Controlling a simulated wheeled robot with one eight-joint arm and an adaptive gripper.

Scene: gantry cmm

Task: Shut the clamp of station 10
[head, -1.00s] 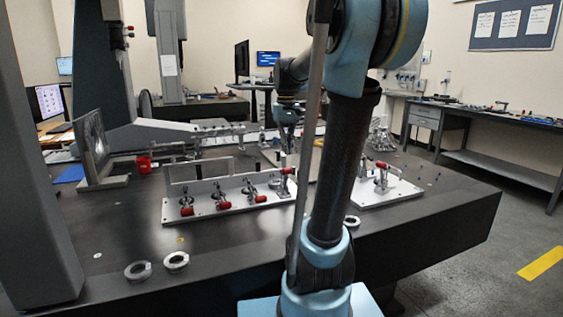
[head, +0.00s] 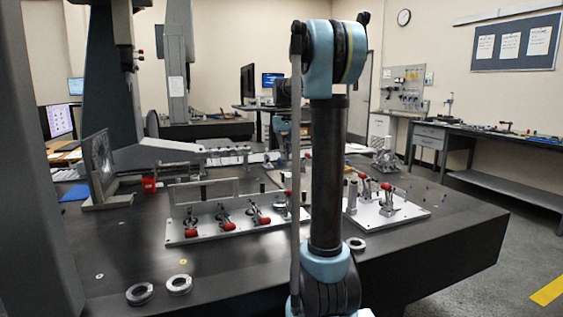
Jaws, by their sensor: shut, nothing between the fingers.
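Toggle clamps with red handles stand on two pale plates. On the left plate (head: 205,239), three clamps (head: 190,224), (head: 224,217), (head: 256,212) have handles pointing down toward the near edge. A fourth clamp (head: 281,206) at its right end is partly hidden by my arm. The right plate (head: 408,212) carries clamps with raised red handles (head: 386,187), (head: 364,178). No station number is readable, so I cannot tell which clamp is station 10. My gripper (head: 283,152) is small, shut and empty, above and behind the left plate's right end, partly hidden by my arm.
The dark table (head: 240,266) has two loose metal rings (head: 139,294), (head: 179,284) at its front left and another ring (head: 356,243) right of my arm. An upright plate fixture (head: 99,165) stands at the left. A grey machine column fills the left edge.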

